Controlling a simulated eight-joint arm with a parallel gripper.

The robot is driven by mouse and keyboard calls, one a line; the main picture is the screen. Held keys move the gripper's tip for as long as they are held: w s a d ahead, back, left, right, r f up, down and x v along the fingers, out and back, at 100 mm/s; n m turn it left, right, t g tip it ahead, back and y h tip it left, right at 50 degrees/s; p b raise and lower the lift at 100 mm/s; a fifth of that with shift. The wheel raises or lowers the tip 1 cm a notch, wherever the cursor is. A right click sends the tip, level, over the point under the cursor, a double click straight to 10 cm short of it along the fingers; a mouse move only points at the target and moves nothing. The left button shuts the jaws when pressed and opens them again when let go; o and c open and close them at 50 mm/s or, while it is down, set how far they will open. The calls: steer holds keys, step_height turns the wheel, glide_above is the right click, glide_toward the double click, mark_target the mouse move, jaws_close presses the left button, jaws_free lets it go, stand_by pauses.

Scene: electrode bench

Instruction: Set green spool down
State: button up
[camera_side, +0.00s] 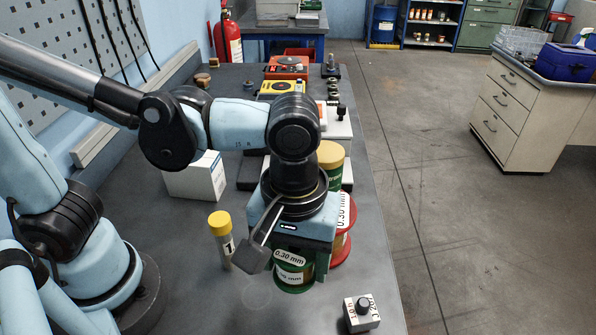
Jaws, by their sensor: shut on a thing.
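The green spool (295,273), with white labels reading 0.30 mm, is at the lower middle of the side view. My gripper (285,250) points down and is shut on it, covering its upper part. The spool's lower green flange shows just above or on the grey bench (195,310); I cannot tell whether it touches. A red spool (342,232), also labelled 0.30 mm, stands close behind it to the right, partly hidden by my gripper.
A yellow-capped tube (222,240) stands just left of my gripper. A small box with a black knob (361,313) is at the front right. Behind are a white box (196,177), a yellow-topped container (330,155) and several instruments. The bench's right edge is near.

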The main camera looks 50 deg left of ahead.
steer(key=w+a+r+m, duration=0.3)
steer(key=w+a, duration=0.3)
steer(key=a, duration=0.4)
steer(key=w+a+r+m, duration=0.3)
steer(key=w+a, duration=0.2)
steer(key=a, duration=0.5)
steer(key=shift+w+r+m, duration=0.3)
steer(key=shift+w+r, duration=0.05)
steer(key=shift+w, duration=0.05)
